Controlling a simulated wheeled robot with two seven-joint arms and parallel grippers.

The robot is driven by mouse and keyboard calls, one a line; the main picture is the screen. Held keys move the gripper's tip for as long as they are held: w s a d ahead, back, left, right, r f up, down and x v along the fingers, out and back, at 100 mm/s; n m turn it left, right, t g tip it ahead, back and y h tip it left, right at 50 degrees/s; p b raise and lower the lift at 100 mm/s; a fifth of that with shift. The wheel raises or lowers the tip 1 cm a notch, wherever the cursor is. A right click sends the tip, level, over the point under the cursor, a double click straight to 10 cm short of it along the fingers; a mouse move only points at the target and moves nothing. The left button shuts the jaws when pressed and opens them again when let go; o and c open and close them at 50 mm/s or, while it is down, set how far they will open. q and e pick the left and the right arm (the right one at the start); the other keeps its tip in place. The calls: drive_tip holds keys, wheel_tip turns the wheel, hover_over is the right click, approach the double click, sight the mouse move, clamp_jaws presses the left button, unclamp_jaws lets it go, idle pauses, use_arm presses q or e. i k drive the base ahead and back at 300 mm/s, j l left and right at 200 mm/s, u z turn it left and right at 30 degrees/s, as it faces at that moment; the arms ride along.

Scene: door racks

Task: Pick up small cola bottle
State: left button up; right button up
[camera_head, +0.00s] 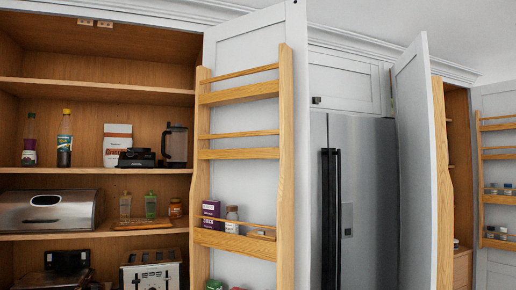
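Two bottles stand upright on the left of the cupboard's middle shelf. The other bottle (64,140) has a yellow cap and a dark lower part. Their labels are too small to read, so I cannot tell which is the small cola bottle. Neither of my grippers is in view.
A white and orange box (117,143), a dark appliance (136,158) and a blender (176,146) share that shelf. A bread bin (46,210) sits below. The open door rack (240,155) stands right of the shelves, before a steel fridge (368,200).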

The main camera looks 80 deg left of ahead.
sight(66, 135)
drive_tip(key=l+u, duration=0.15)
drive_tip(key=u, duration=1.35)
drive_tip(key=j+u, duration=0.1)
drive_tip(key=u, duration=2.35)
drive_tip(key=i+l, duration=0.35)
drive_tip(key=i, duration=0.25)
drive_tip(key=z, duration=0.05)
